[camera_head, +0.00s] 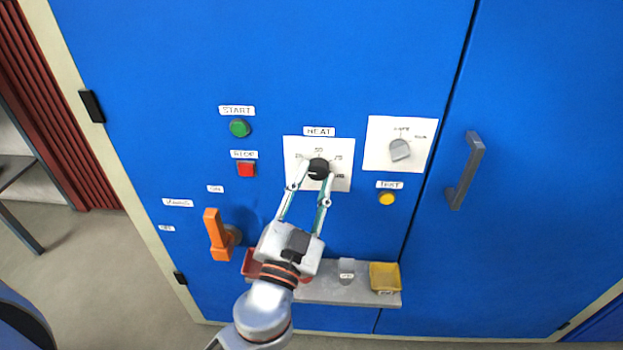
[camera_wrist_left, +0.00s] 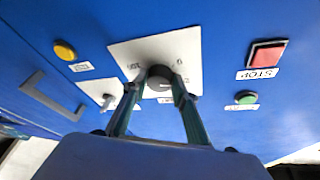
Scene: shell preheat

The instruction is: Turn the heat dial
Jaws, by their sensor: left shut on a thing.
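The heat dial (camera_head: 318,168) is a round black knob on a white plate (camera_head: 291,148) under the label HEAT, with a scale of numbers around it. The plate is on a blue cabinet front. My left gripper (camera_head: 317,176) reaches up from below, with one finger on each side of the dial, shut on it. In the left wrist view the dial (camera_wrist_left: 159,76) sits between the fingertips of the gripper (camera_wrist_left: 156,87). The fingers hide part of the scale. I cannot make out the dial's exact setting. My right gripper is not in view.
A green START button (camera_head: 239,128), a red STOP button (camera_head: 246,169) and an orange lever (camera_head: 216,234) are left of the dial. A grey selector knob (camera_head: 400,150) and a yellow TEST button (camera_head: 387,198) are right. A grey shelf (camera_head: 335,294) with a yellow bin (camera_head: 385,277) is below.

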